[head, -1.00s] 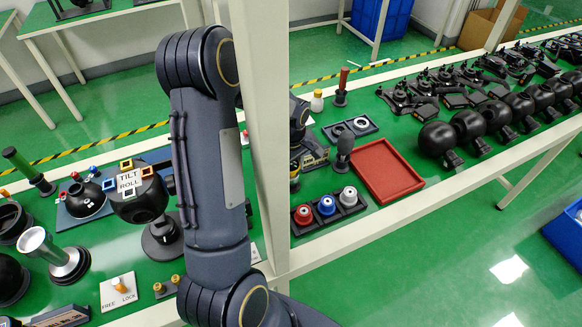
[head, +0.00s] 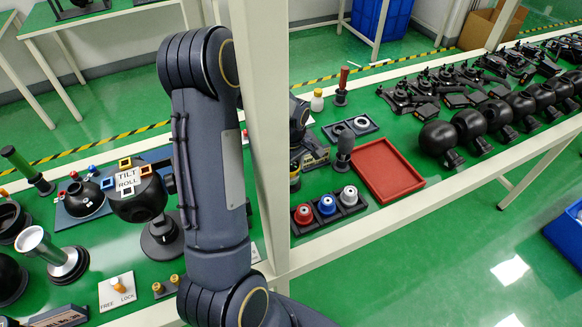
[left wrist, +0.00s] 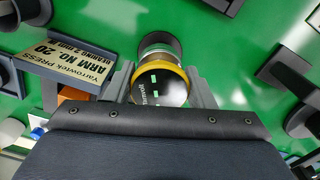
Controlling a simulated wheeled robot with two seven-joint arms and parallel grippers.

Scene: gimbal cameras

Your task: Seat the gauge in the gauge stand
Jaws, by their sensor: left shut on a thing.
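The gauge (left wrist: 160,90) shows in the left wrist view as a short round body with a dark face, small green marks and a yellow ring. My left gripper (left wrist: 161,76) is shut on it, with one grey finger on each side. A dark round part (left wrist: 165,42) shows just beyond the gauge; it may be the gauge stand. I cannot tell whether the gauge touches it or sits in it. In the head view, my left gripper (head: 295,155) is mostly hidden behind the pale upright post. My right gripper is not in view.
A plate reading ARM NO. 20 (left wrist: 75,62) stands close on the left in the wrist view. In the head view, the pale post (head: 262,130) is close to my arm. A red tray (head: 389,170) and a holder with three coloured knobs (head: 348,197) lie to the right.

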